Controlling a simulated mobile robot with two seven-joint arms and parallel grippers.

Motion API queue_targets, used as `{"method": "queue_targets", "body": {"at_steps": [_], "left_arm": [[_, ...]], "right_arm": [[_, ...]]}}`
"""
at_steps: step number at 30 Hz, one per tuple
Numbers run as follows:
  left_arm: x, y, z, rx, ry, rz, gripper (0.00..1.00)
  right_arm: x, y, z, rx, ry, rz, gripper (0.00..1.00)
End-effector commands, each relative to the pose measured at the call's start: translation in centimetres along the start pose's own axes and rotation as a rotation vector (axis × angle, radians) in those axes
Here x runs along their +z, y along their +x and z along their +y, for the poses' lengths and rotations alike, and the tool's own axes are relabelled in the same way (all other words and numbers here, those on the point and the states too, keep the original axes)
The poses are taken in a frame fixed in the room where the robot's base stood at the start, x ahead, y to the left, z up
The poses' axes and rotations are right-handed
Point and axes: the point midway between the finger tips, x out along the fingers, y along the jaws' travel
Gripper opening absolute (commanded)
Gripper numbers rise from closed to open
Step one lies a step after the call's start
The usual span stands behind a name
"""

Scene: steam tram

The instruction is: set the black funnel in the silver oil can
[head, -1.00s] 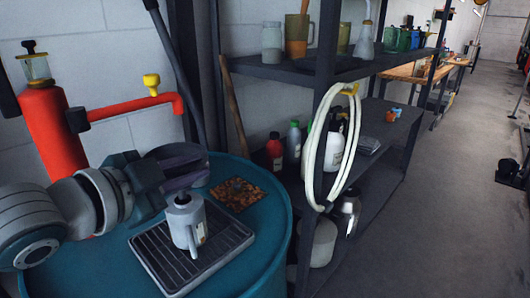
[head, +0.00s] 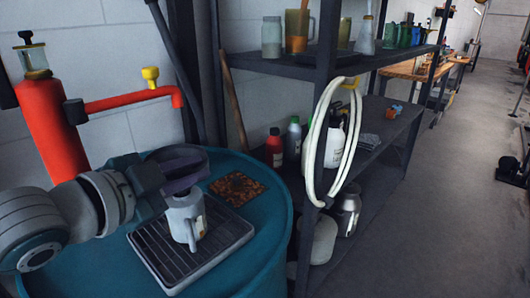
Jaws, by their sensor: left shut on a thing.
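My left gripper (head: 182,182) comes in from the left directly over the can. It is shut on the black funnel (head: 178,158), a dark shape hard to tell from the dark fingers. The funnel's lower end and the can's top are hidden behind the fingers, so I cannot tell whether the spout is inside the can. My right gripper is not in view.
The black tray (head: 160,262) sits on the blue drum (head: 262,222), beside a rusty-brown patterned square (head: 238,188). A red pump (head: 50,130) with a red pipe stands behind. A dark shelf with bottles and a hanging white hose (head: 312,150) is at right.

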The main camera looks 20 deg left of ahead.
Motion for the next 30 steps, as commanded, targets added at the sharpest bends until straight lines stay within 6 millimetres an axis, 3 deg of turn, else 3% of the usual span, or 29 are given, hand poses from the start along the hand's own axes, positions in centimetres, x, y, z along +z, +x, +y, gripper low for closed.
{"method": "queue_targets", "body": {"at_steps": [30], "left_arm": [[0.58, 0.23, 0.6, -0.001, 0.0, 0.002, 0.0]], "right_arm": [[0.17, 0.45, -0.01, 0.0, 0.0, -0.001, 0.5]]}}
